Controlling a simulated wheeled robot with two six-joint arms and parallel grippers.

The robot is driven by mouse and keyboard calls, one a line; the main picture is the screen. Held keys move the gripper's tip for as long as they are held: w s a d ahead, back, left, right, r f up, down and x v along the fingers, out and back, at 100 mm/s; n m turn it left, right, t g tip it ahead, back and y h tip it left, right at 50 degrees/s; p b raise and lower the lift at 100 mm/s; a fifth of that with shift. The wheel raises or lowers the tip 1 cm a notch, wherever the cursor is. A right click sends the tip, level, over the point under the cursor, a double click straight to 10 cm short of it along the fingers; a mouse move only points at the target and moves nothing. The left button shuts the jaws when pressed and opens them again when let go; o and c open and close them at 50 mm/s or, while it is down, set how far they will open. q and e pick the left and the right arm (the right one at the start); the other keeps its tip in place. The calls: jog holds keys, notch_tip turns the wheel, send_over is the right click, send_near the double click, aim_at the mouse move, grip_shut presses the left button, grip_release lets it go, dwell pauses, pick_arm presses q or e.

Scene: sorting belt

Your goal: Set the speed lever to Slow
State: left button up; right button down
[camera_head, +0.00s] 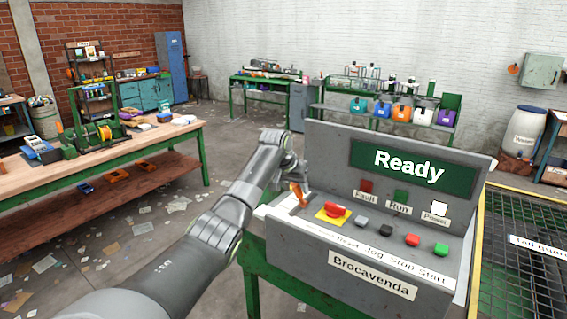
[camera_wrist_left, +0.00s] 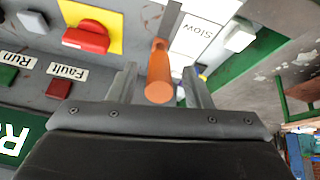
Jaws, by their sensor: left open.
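The speed lever has an orange handle (camera_head: 299,195) at the left end of the grey control panel (camera_head: 290,230). In the left wrist view the handle (camera_wrist_left: 159,80) points at the camera, between my two fingers. My left gripper (camera_head: 297,180) is at the lever, open, with a finger on each side of the handle and visible gaps. A white label reading "Slow" (camera_wrist_left: 197,38) lies beside the lever's slot in the wrist view. Other lever labels are not readable. My right gripper is not in view.
A red knob on a yellow plate (camera_head: 333,212) sits right of the lever, then several push buttons. The panel's screen (camera_head: 412,168) reads "Ready". A mesh-covered belt (camera_head: 520,240) is at the right. A wooden workbench (camera_head: 110,150) stands at the left.

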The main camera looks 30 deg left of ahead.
pick_arm(q)
jog(key=b+v, duration=0.4)
jog(key=v, duration=1.1)
jog(key=shift+d+f, duration=0.1)
jog(key=shift+f, duration=0.05)
